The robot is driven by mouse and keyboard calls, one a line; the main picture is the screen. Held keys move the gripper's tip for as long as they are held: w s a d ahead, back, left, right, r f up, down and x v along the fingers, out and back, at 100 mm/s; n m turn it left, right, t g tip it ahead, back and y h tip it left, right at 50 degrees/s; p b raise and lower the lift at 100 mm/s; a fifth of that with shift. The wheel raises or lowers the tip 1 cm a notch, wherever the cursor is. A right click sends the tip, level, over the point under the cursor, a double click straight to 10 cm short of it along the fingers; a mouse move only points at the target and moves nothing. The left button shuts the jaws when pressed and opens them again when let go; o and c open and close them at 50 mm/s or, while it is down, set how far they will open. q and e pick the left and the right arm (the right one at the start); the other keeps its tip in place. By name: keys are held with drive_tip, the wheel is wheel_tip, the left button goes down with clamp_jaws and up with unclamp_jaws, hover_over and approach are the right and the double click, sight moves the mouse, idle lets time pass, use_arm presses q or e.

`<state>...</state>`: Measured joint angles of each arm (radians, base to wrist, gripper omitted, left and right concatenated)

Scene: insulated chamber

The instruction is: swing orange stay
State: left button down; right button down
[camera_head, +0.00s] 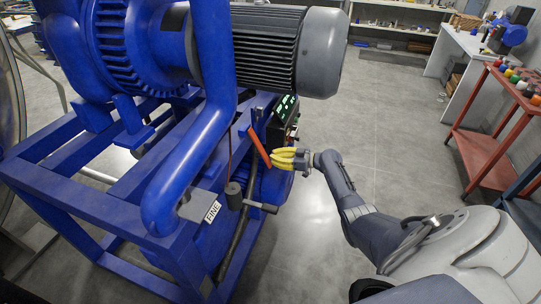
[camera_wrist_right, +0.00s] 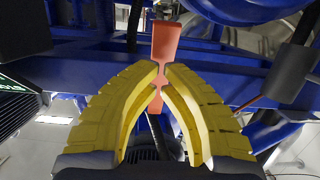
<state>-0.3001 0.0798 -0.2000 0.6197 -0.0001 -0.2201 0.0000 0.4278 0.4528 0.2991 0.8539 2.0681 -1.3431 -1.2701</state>
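The orange stay (camera_head: 259,147) is a flat bar on the side of the blue machine frame, tilted with its lower end to the right. My right gripper (camera_head: 273,158) has yellow curved fingers and comes from the right to the stay's lower end. In the right wrist view the stay (camera_wrist_right: 165,40) runs up past the fingertips of the right gripper (camera_wrist_right: 161,70). The fingertips are nearly together, with orange showing in the narrow gap and below it. They look closed on the stay; the contact itself is partly hidden. My left gripper is not in view.
A blue pipe (camera_head: 190,150) and blue frame stand left of the stay. A dark panel with green lights (camera_head: 285,110) is just behind the gripper. A lever with a grey weight (camera_head: 234,196) hangs below. A red cart (camera_head: 485,145) stands right; the floor between is clear.

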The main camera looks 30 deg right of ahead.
drive_tip(key=s+d+f+g, duration=0.1)
drive_tip(key=s+d+f, duration=0.2)
drive_tip(key=s+d, duration=0.5)
drive_tip(key=n+g+h, duration=0.1)
drive_tip(key=n+h, duration=0.1)
drive_tip(key=n, duration=1.6)
approach(264, 158)
drive_tip(key=x, duration=0.8)
drive_tip(key=shift+w+a+r, duration=0.1)
drive_tip(key=shift+a+r, duration=0.1)
drive_tip(key=shift+r, duration=0.05)
drive_tip(key=shift+w+a+f+g, duration=0.3)
drive_tip(key=shift+w+a+f, duration=0.1)
drive_tip(key=shift+w, duration=0.15)
